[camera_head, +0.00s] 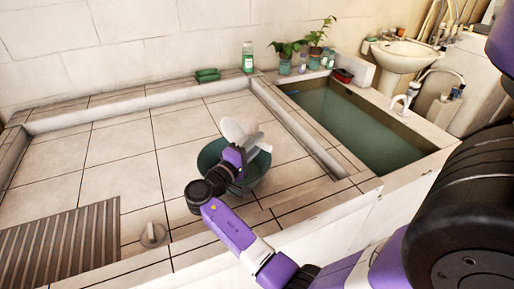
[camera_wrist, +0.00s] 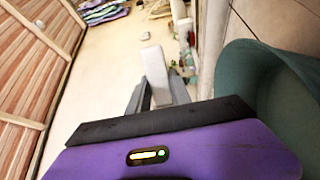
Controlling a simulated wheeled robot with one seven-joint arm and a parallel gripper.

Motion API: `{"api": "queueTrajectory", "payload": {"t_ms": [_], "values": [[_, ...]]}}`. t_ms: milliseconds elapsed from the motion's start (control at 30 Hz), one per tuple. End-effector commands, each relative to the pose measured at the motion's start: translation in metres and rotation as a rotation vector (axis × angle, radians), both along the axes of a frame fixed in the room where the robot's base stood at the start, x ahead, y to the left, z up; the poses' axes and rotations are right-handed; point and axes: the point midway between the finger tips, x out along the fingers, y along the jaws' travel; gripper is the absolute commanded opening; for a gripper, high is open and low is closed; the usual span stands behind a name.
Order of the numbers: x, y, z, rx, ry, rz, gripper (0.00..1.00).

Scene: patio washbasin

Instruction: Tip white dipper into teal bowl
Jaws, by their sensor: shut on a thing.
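The teal bowl (camera_head: 210,158) sits on the tiled floor of the shallow basin, partly hidden behind my arm. It also shows at the right of the wrist view (camera_wrist: 265,75). The white dipper (camera_head: 233,131) is above the bowl, its rounded part up and to the left of my gripper; it looks tilted. My gripper (camera_head: 258,146) is over the bowl, shut on the dipper. In the wrist view a white piece, apparently its handle (camera_wrist: 155,72), stands between the grey fingers (camera_wrist: 155,98). The dipper's contents and the bowl's inside are mostly hidden.
A water-filled tank (camera_head: 350,120) lies to the right behind a tiled rim. A green bottle (camera_head: 248,57), green sponges (camera_head: 207,75) and potted plants (camera_head: 287,52) stand along the back ledge. A slatted grate (camera_head: 62,245) is at the front left.

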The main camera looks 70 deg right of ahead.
Motion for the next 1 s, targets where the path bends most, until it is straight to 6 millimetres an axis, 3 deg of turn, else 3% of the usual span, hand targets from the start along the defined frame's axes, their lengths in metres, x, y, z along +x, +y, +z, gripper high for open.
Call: {"api": "queueTrajectory", "payload": {"t_ms": [1000], "values": [[0.0042,-0.0013,-0.0026,-0.131,0.044,0.005,0.00]]}}
